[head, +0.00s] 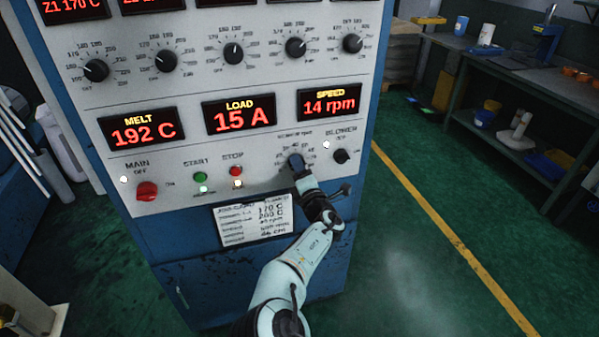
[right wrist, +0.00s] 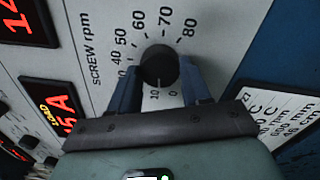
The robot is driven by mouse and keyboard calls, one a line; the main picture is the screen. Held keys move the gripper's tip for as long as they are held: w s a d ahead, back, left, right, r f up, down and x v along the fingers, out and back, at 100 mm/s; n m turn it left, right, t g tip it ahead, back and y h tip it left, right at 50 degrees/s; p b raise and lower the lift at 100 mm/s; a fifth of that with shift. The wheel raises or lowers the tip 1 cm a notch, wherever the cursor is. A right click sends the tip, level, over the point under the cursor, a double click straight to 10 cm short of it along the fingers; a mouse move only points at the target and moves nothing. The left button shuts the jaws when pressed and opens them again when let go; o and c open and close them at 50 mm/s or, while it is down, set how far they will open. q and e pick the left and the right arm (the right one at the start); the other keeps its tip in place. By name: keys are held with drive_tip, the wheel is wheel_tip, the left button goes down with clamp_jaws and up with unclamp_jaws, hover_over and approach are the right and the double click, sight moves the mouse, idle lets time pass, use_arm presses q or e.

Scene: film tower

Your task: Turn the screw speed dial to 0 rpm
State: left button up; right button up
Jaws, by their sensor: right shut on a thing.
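The screw speed dial (right wrist: 160,62) is a round black knob on the white panel, ringed by numbers from 0 to 80. A pale mark on its lower side sits close to the 10. My right gripper (head: 298,166) is shut on this dial, one finger on each side in the right wrist view. In the head view the gripper hides much of the dial (head: 295,159). The speed display (head: 329,102) reads 14 rpm. My left gripper is not in view.
The blower knob (head: 341,156) is just right of my gripper. Stop button (head: 236,171), start button (head: 201,176) and red main switch (head: 147,191) are to the left. A label plate (head: 253,219) is below. Green floor is open at right.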

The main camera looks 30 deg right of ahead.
drive_tip(key=shift+n+b, duration=0.45)
drive_tip(key=shift+n, duration=1.95)
drive_tip(key=o, duration=1.1)
drive_tip(key=shift+c, duration=0.2)
drive_tip(key=shift+s, duration=0.1)
drive_tip(key=v, duration=1.3)
drive_tip(key=shift+p, duration=0.4)
drive_tip(key=shift+s+d, duration=0.1)
